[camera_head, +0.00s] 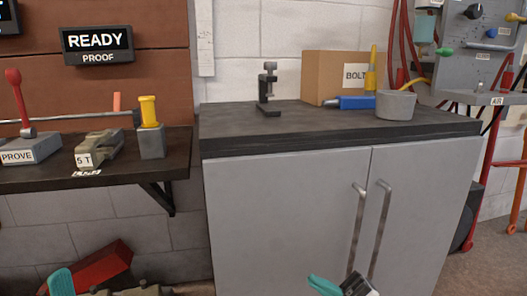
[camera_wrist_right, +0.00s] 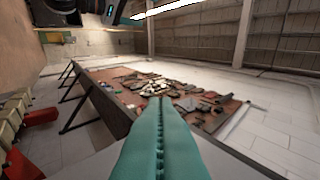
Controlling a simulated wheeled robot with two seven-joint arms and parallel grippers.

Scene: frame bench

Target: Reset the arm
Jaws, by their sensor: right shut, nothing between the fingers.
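My right gripper (camera_head: 318,280) shows at the bottom edge of the head view, low in front of the grey cabinet, with a teal finger tip pointing up and left. In the right wrist view its two teal fingers (camera_wrist_right: 158,102) lie pressed together along their length, with nothing between them. A teal piece (camera_head: 62,282), which looks like my left gripper, shows at the bottom left of the head view. It is mostly cut off, so its jaws cannot be judged.
The grey cabinet (camera_head: 285,220) has a dark top holding a clamp (camera_head: 268,92), a cardboard box (camera_head: 325,75) and a grey pot (camera_head: 396,104). A dark shelf (camera_head: 40,180) juts out at left.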

